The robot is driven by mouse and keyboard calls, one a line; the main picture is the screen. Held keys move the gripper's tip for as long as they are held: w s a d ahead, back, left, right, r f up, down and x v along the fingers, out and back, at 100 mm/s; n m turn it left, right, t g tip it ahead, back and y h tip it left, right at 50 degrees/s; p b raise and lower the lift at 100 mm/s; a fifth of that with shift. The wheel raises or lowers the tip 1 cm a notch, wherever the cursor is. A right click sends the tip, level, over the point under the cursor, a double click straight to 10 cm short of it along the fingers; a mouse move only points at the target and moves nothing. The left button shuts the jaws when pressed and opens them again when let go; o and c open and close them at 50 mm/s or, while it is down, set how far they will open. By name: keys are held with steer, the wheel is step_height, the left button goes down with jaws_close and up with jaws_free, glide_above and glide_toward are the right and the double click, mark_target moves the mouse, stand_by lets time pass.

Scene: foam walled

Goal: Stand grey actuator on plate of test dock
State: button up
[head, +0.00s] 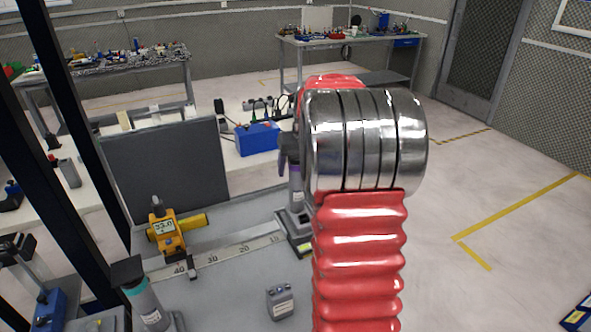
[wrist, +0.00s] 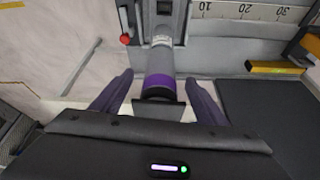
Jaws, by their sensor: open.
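A grey cylinder with a purple band (wrist: 159,66), apparently the grey actuator, is between the spread fingers of my gripper (wrist: 158,100) in the wrist view. A dark square plate (wrist: 158,109) is at its near end. My gripper is open, with a visible gap on each side of the cylinder. In the head view the cylinder (head: 296,190) stands at a dark base (head: 297,236) by the ruler's right end; my arm hides part of it and most of the gripper. I cannot tell which part is the test dock's plate.
A similar grey cylinder with a teal band (head: 147,303) stands at lower left. A yellow gauge (head: 167,236), a ruler (head: 225,253) and a small grey box (head: 280,302) are on the bench. A dark upright panel (head: 168,168) stands behind.

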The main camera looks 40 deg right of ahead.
steer(key=v, duration=1.1)
steer(key=shift+s+a+r, duration=0.1)
steer(key=shift+s, duration=0.05)
stand_by(0.3)
steer(key=s+a+r+n, duration=0.1)
steer(key=s+a, duration=0.2)
steer(key=a, duration=0.8)
steer(key=s+a+r+n, duration=0.1)
steer(key=s+a, duration=0.3)
steer(key=a, duration=0.7)
steer(key=s+a+f+n+y, duration=0.1)
steer(key=s+a+f, duration=0.2)
steer(key=s+a, duration=0.3)
steer(key=s+a+f+n+t, duration=0.1)
steer(key=s+a+f+n, duration=0.1)
steer(key=s+a+f, duration=0.2)
steer(key=s+a, duration=0.3)
steer(key=shift+s+a+f+t+y, duration=0.15)
steer(key=shift+s+a+t+y, duration=0.15)
steer(key=shift+a+y, duration=0.1)
